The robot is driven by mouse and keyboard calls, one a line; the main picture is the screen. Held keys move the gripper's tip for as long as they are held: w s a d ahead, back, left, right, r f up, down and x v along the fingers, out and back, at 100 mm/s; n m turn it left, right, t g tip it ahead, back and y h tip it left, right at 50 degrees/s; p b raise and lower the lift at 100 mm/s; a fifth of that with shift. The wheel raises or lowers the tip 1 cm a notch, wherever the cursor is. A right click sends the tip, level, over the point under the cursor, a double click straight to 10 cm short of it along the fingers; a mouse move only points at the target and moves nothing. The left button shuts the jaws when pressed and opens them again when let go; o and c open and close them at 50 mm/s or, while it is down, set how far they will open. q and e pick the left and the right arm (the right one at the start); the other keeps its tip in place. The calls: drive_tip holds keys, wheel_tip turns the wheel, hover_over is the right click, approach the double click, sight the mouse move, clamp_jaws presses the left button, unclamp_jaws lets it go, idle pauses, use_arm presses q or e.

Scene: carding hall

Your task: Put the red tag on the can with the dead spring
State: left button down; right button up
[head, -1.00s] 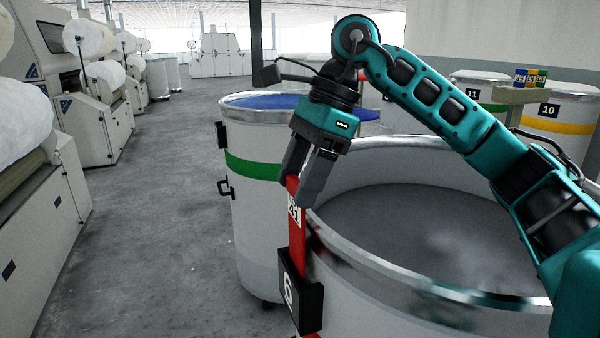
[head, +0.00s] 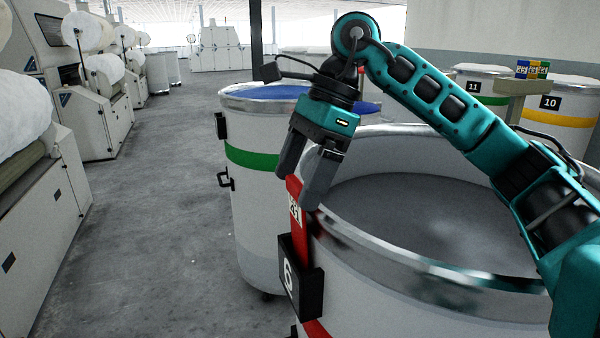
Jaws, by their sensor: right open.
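The red tag (head: 297,228), with a white printed label, stands upright in the black holder (head: 301,283) marked 6 on the side of the near can (head: 420,277). That can is open and grey inside, with its inner surface well below the metal rim. My right gripper (head: 304,182) is above the holder at the rim, fingers pointing down and apart at the tag's top end. I cannot tell whether a finger touches the tag. My left gripper is not in view.
A green-banded can (head: 250,160) with a blue top stands close behind. Cans numbered 11 (head: 480,82) and 10 (head: 565,112) stand at the back right near a post with coloured tags (head: 531,69). Machines (head: 90,125) line the left; the aisle floor (head: 165,200) is clear.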

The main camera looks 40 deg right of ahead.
drive_tip(key=p+v, duration=0.3)
drive_tip(key=v, duration=1)
drive_tip(key=shift+p, duration=0.35)
drive_tip(key=shift+f, duration=0.1)
